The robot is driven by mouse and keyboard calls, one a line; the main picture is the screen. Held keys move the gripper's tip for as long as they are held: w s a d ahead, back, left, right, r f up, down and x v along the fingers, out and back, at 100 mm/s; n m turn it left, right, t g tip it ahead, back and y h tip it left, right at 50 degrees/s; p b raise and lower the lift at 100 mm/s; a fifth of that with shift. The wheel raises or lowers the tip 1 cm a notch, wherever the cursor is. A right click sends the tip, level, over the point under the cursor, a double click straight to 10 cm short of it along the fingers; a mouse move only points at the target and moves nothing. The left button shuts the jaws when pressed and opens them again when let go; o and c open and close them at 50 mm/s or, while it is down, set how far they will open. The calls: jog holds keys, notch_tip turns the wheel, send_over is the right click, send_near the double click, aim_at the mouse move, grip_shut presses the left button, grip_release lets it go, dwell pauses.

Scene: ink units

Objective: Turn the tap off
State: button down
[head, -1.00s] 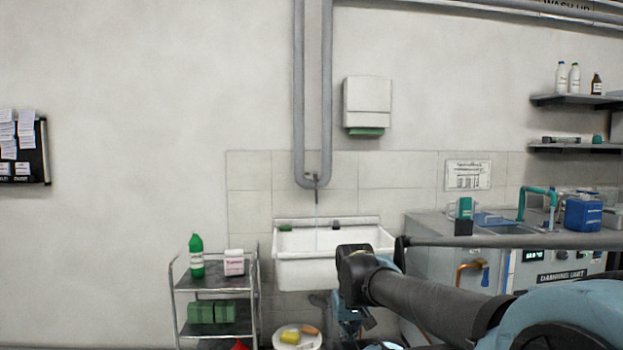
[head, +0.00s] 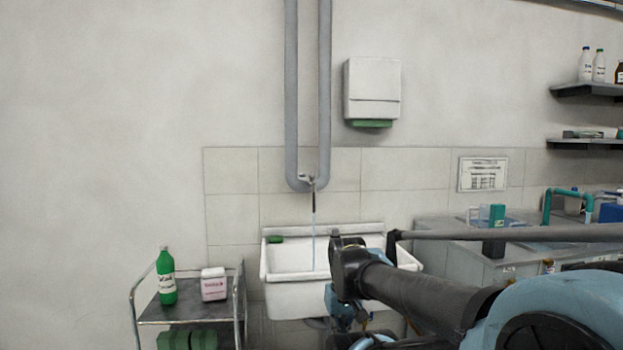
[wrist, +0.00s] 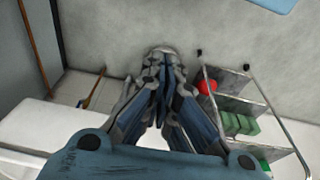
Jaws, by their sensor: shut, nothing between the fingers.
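The tap (head: 312,184) hangs on the wall at the bottom bend of the grey pipes, above the sink. A thin stream of water (head: 313,240) falls from its spout into the white sink (head: 290,262). My arm reaches in from the right, in front of the sink's right part. My gripper (wrist: 163,58) is shut and empty in the wrist view, pointing toward the floor. In the head view, its fingers are too low and hidden to make out. The gripper is below and in front of the tap, apart from it. The tap is not seen in the wrist view.
A metal trolley (head: 190,313) with a green bottle (head: 166,277) and a white container (head: 214,284) stands left of the sink. A towel dispenser (head: 372,90) is on the wall. A grey counter (head: 440,232) stands at the right. The wall area around the tap is clear.

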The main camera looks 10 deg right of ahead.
jog(key=shift+w+d, duration=0.25)
jog(key=shift+w, duration=0.2)
jog(key=w+a+r+m+t+y, duration=0.15)
jog(key=w+r+y, duration=0.35)
jog(key=w+r, duration=0.5)
jog(key=w+a+r+m+t+y, duration=0.1)
jog(key=w+a+r+m+y, duration=0.25)
jog(key=w+r, duration=0.65)
jog(key=w+d+r+m+t+y, duration=0.2)
jog(key=w+d+r+t+y, duration=0.4)
jog(key=w+d+r, duration=0.9)
jog(key=shift+w+d+r, duration=0.4)
jog(key=shift+w+d, duration=0.2)
jog(key=shift+d, duration=0.55)
